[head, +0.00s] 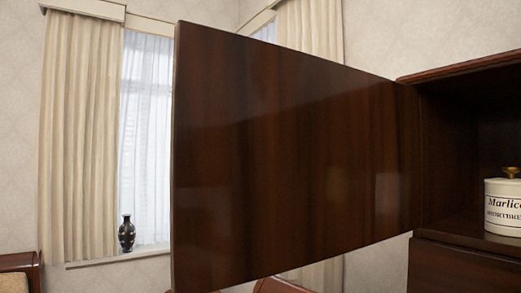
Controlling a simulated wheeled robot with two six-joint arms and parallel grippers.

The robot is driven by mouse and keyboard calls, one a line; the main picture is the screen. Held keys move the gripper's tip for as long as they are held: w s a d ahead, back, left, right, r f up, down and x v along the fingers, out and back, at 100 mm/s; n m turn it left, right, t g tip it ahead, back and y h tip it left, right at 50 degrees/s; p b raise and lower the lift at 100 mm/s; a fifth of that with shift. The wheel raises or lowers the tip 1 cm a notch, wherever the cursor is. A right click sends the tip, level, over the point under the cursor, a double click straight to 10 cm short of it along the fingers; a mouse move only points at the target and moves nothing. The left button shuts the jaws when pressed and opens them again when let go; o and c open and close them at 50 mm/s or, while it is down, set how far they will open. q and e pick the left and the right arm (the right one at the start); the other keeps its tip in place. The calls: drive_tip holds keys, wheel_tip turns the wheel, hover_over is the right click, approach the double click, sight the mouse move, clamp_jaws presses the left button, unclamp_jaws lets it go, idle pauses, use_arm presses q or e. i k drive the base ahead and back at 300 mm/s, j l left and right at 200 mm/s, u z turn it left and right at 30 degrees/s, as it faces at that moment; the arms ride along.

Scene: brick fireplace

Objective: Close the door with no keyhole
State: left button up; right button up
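A dark brown wooden cabinet door (285,155) stands wide open and fills the middle of the head view. Its right edge meets the left side of the cabinet (465,232), and its free edge is at the left, nearer to me. The visible face is plain and glossy, and no keyhole shows on it. The cabinet's interior is open to view at the right. Neither of my grippers is in view.
A white lettered jar (502,207) with a gold knob stands inside the cabinet on its floor. A dark vase (126,234) stands on the windowsill behind, with cream curtains (80,135) beside it. Wooden furniture (22,268) shows at lower left.

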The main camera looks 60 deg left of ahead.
sight(283, 160)
drive_tip(key=k+j, duration=0.1)
drive_tip(key=j, duration=0.25)
drive_tip(key=k+j+z, duration=0.1)
drive_tip(key=j, duration=0.3)
drive_tip(key=k+j+z, duration=0.1)
drive_tip(key=j, duration=0.25)
drive_tip(key=k+j, duration=0.2)
drive_tip(key=j, duration=0.15)
drive_tip(key=k+j+z, duration=0.1)
drive_tip(key=j, duration=0.25)
drive_tip(key=k+j, duration=0.2)
drive_tip(key=j, duration=0.15)
drive_tip(key=z, duration=0.05)
